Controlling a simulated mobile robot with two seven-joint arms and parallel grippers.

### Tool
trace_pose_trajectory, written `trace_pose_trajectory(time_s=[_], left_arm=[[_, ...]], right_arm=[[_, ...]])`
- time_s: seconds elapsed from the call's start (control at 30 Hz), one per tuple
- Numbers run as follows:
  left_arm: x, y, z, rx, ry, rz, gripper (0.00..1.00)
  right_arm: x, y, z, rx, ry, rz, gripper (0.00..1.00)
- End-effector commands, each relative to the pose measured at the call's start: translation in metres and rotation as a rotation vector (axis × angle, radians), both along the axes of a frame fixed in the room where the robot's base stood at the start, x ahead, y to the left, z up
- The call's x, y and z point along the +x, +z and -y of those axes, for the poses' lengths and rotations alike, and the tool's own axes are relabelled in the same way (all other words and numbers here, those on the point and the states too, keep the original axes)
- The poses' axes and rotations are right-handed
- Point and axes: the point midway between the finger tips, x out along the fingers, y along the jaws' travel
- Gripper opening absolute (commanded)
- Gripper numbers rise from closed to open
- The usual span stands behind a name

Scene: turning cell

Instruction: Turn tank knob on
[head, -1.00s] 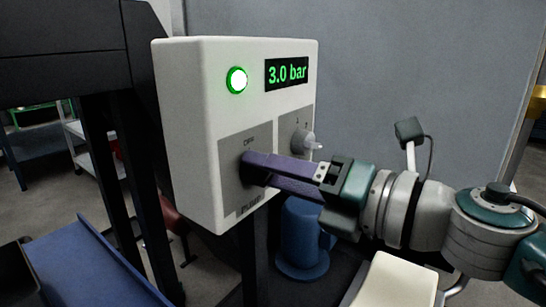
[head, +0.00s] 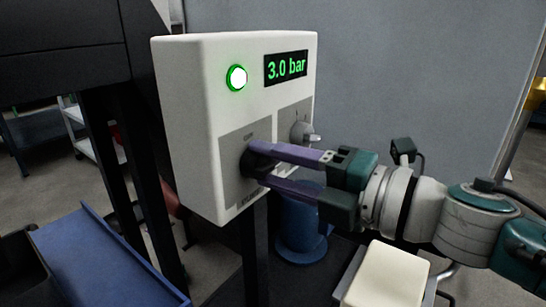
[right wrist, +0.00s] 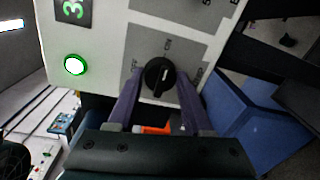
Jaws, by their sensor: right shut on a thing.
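A white control box (head: 186,130) carries two grey panels, each with a knob. The black knob (right wrist: 160,76) on the left panel shows in the right wrist view, a white mark on its face; in the head view my fingers mostly hide it. My right gripper (head: 256,162) is shut on this knob, its purple fingers on either side, also in the right wrist view (right wrist: 159,88). The other knob (head: 303,133), grey, is on the right panel, untouched. The panel lettering is too small to read surely. My left gripper is not in view.
A green lamp (head: 237,77) is lit on the box, and the display (head: 286,68) reads 3.0 bar. A blue cylinder (head: 300,235) stands below, beside a cream-topped seat (head: 385,275). A blue tray (head: 95,265) and dark frame are at left.

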Motion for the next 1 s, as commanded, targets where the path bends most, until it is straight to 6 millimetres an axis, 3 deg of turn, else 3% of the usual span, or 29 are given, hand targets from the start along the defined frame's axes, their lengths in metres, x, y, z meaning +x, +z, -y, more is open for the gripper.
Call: trace_pose_trajectory(time_s=[0.27, 0.3, 0.53, 0.83, 1.0], left_arm=[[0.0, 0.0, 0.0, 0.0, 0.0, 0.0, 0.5], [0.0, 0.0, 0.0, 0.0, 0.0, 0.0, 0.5], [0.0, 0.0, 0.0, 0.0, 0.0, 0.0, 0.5], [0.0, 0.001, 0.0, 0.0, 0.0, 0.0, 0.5], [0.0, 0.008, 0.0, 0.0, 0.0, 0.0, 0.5]], right_arm=[[0.0, 0.0, 0.0, 0.003, 0.0, -0.004, 0.0], [0.0, 0.0, 0.0, 0.003, 0.0, -0.004, 0.53], [0.0, 0.0, 0.0, 0.002, 0.0, -0.002, 0.78], [-0.001, 0.0, 0.002, 0.0, -0.001, -0.002, 0.8], [-0.015, 0.002, 0.021, -0.001, -0.001, -0.003, 0.8]])
